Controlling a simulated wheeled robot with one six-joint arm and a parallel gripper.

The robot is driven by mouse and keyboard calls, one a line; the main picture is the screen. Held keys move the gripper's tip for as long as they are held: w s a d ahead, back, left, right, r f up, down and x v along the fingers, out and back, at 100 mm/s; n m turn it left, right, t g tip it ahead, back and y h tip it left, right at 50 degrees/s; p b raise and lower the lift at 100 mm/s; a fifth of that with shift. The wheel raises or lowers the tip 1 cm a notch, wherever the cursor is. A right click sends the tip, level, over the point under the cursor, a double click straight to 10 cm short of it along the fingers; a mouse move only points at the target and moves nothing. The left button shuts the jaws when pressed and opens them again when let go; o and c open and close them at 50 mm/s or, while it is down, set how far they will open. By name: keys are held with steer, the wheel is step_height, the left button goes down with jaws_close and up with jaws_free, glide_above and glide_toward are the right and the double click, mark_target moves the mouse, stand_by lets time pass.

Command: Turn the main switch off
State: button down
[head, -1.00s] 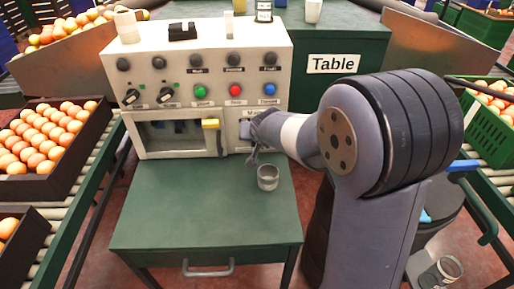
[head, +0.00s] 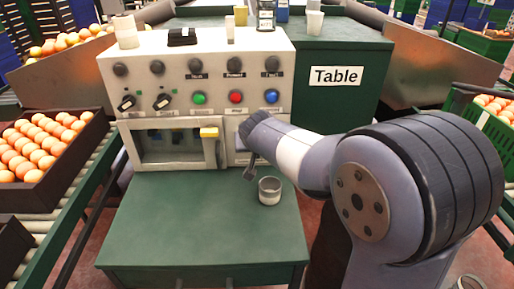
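The white control panel (head: 210,72) stands at the back of the green table. The main switch area (head: 232,158), at the panel's lower right, is mostly hidden behind my arm's wrist, so the switch and its position do not show. My gripper (head: 250,172) is in front of that area, pointing toward the panel. Only a small dark part of it shows, and I cannot tell whether it touches anything or how its fingers stand.
A grey cup (head: 270,197) stands on the green table (head: 205,230) just below my gripper. A yellow-handled door (head: 210,133) is to its left. Green, red and blue buttons (head: 235,97) sit above. The table's front is clear.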

steer(key=shift+s+f, duration=0.15)
steer(key=c, duration=1.4)
jaws_free()
steer(key=shift+o, duration=0.2)
steer(key=shift+r, duration=0.2)
steer(key=p+v, duration=0.2)
steer(key=v, duration=0.8)
steer(key=shift+s+r, duration=0.2)
steer(key=shift+s, duration=0.05)
steer(key=b+x, duration=0.2)
steer(key=x, duration=0.8)
steer(key=shift+w+f, duration=0.25)
steer(key=shift+w, duration=0.1)
